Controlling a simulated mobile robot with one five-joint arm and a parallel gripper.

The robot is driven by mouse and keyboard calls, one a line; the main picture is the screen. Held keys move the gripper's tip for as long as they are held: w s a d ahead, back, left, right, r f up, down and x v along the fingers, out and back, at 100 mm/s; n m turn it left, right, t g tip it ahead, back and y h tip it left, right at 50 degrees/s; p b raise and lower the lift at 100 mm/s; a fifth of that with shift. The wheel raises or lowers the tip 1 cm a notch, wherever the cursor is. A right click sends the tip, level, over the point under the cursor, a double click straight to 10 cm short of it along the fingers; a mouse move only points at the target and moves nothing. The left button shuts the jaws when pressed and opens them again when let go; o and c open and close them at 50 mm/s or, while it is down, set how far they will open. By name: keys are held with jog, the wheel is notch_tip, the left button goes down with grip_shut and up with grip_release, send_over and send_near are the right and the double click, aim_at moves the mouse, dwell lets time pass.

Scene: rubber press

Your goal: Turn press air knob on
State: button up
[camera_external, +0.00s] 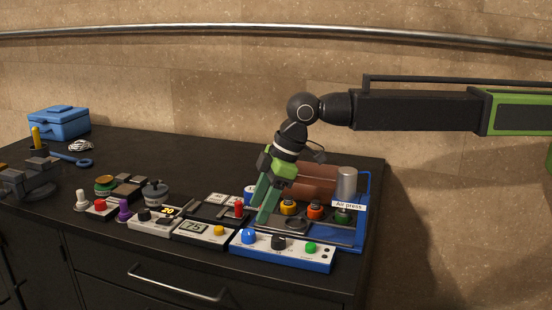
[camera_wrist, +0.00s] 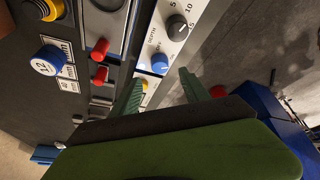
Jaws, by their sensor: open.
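The unit labelled "Air press" (camera_external: 348,206) stands at the right end of the bench, with a grey cylinder (camera_external: 347,184) above the label. Yellow (camera_external: 288,207), orange-red (camera_external: 315,211) and green (camera_external: 343,216) knobs sit in a row on it. A white front panel (camera_external: 295,251) carries blue (camera_external: 248,236), black (camera_external: 278,242) and green (camera_external: 310,248) knobs. I cannot tell which is the press air knob. My gripper (camera_external: 264,205) points down at the unit's left side, open and empty. In the wrist view, a blue knob (camera_wrist: 159,64) shows between and beyond my fingertips (camera_wrist: 160,78).
A blue toolbox (camera_external: 59,122) is at the far left. The bench's back middle is clear.

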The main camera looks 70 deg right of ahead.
aim_at(249, 232)
jog(key=b+x, duration=0.4)
jog(key=x, duration=0.3)
jog(key=shift+b, duration=0.4)
jog(key=shift+r, duration=0.1)
jog(key=shift+s, duration=0.1)
grip_shut()
